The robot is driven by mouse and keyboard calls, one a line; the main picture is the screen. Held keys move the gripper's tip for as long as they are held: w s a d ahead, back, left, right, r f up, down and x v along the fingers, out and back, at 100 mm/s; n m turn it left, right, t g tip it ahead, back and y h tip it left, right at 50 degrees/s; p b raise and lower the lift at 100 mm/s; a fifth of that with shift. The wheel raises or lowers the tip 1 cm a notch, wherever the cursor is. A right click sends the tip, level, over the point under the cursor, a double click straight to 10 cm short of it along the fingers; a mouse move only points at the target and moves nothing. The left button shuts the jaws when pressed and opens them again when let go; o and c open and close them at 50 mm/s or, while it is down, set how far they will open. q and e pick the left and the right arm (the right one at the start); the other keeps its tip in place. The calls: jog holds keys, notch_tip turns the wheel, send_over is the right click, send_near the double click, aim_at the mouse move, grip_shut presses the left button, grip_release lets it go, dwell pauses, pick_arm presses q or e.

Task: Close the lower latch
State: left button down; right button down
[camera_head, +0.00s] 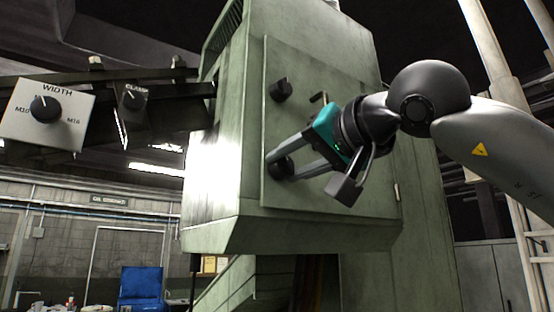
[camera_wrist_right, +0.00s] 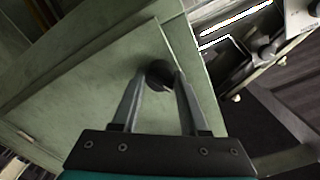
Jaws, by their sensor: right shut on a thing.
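The lower latch (camera_head: 281,169) is a dark round knob near the left edge of the green machine's door panel. My right gripper (camera_head: 277,164) reaches it from the right, with its two long grey fingers around the knob. In the right wrist view the knob (camera_wrist_right: 159,72) sits between the fingertips (camera_wrist_right: 161,82), and the gripper is shut on it. The fingers partly hide the latch, so I cannot tell its turned position. The upper latch (camera_head: 281,90), a similar dark knob, is above it and untouched. My left gripper is in neither view.
A WIDTH dial box (camera_head: 45,112) and a CLAMP dial (camera_head: 132,102) hang to the left. A blue chair (camera_head: 141,285) stands far back.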

jog(key=n+p, duration=0.2)
jog(key=n, duration=0.1)
jog(key=shift+r, duration=0.15)
jog(key=shift+n+p, duration=0.6)
jog(key=shift+n, duration=0.7)
jog(key=shift+c, duration=1.2)
grip_release()
jog(key=b+v, duration=0.2)
jog(key=v, duration=0.6)
